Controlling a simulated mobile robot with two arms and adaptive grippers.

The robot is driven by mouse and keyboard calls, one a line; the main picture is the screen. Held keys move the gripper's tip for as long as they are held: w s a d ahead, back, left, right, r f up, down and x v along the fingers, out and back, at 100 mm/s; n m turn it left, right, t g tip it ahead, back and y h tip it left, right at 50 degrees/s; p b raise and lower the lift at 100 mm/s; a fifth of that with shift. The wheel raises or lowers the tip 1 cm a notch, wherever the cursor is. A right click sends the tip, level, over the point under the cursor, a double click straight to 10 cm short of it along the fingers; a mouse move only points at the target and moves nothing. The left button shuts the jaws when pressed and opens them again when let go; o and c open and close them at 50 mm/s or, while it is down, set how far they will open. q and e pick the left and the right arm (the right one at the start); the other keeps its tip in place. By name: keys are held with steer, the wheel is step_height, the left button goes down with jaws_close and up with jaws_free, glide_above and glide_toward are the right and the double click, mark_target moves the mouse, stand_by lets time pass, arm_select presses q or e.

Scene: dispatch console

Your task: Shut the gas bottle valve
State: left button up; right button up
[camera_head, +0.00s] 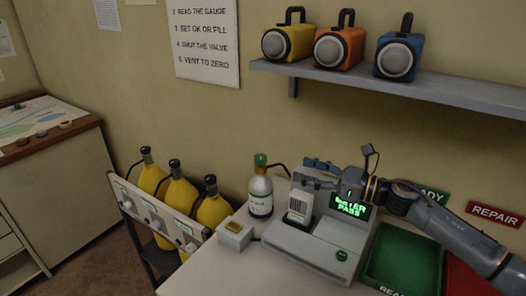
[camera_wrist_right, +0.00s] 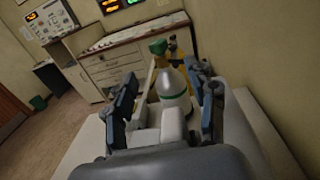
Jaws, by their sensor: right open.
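The gas bottle (camera_head: 261,198) is pale grey with a green band and label. It stands upright at the back of the console against the wall. Its green valve (camera_head: 260,160) sits on top, with a dark hose or fitting running right. I cannot tell how far the valve is turned. My right gripper (camera_head: 306,172) is open and empty, to the right of the valve and apart from it. In the right wrist view the bottle (camera_wrist_right: 173,88) and green valve (camera_wrist_right: 158,47) show beyond and between the open fingers (camera_wrist_right: 164,76). My left gripper is out of view.
A grey test station (camera_head: 300,248) with a lit "PASS" screen (camera_head: 351,206) and a white meter (camera_head: 299,205) stands below my right gripper. A small box with a yellow top (camera_head: 235,232) is left. Yellow cylinders (camera_head: 213,211) stand in a rack; a green tray (camera_head: 404,262) lies right.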

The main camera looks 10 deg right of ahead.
mark_target(261, 156)
steer(key=p+x, duration=0.2)
steer(key=x, duration=0.4)
steer(key=p+x, duration=0.2)
steer(key=x, duration=0.4)
steer(key=shift+s+a+r, duration=0.1)
steer(key=shift+a+r, duration=0.05)
steer(key=shift+r, duration=0.1)
steer(key=shift+w+a+f+p, duration=0.15)
steer(key=shift+w+a+p, duration=0.15)
steer(key=shift+w+a, duration=0.1)
jaws_close()
